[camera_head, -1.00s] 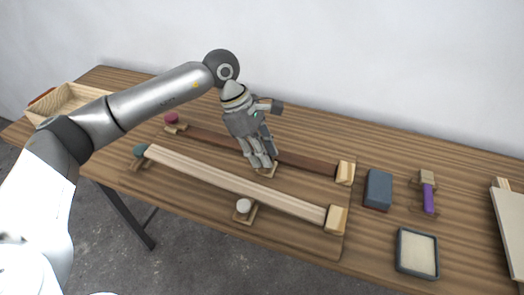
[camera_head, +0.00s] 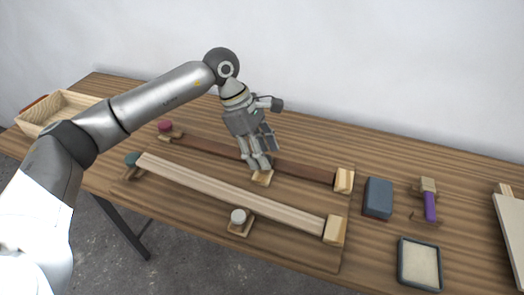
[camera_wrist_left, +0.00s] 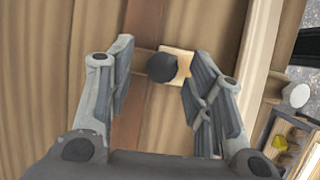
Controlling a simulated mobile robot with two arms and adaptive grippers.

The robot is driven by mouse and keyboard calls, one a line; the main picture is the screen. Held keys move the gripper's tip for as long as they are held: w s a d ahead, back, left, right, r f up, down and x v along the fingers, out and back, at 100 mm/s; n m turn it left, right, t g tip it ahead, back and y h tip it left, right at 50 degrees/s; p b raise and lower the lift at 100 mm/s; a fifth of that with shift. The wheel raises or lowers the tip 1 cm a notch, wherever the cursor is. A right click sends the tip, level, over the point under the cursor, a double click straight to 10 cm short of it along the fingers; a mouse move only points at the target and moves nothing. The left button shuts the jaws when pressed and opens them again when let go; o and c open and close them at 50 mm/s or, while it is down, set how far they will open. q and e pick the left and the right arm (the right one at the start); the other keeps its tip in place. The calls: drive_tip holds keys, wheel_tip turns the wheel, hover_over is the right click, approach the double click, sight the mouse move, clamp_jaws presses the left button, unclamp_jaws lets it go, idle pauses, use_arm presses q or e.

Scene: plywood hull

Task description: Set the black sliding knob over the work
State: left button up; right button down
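The black knob (camera_wrist_left: 162,68) sits on a small pale wooden block (camera_wrist_left: 178,62) in the left wrist view. The block also shows in the head view (camera_head: 263,179), beside a long dark brown strip (camera_head: 300,168); there the knob is hidden behind my fingers. My left gripper (camera_head: 260,166) points down over the block. In the left wrist view its two fingers (camera_wrist_left: 155,85) are apart, one on each side of the knob, with gaps between. I cannot tell how far above the knob the fingertips are. My right gripper is not in view.
A pale strip (camera_head: 230,193) runs in front, with a white knob (camera_head: 238,216), a teal knob (camera_head: 132,159) and a red knob (camera_head: 165,126) around. End blocks (camera_head: 344,180), a blue block (camera_head: 378,198), a purple-handled tool (camera_head: 430,205) and a tray (camera_head: 420,263) lie right.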

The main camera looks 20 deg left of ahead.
use_arm(q)
drive_tip(key=shift+s+r, duration=0.1)
drive_tip(key=v, duration=1.2)
drive_tip(key=shift+a, duration=0.1)
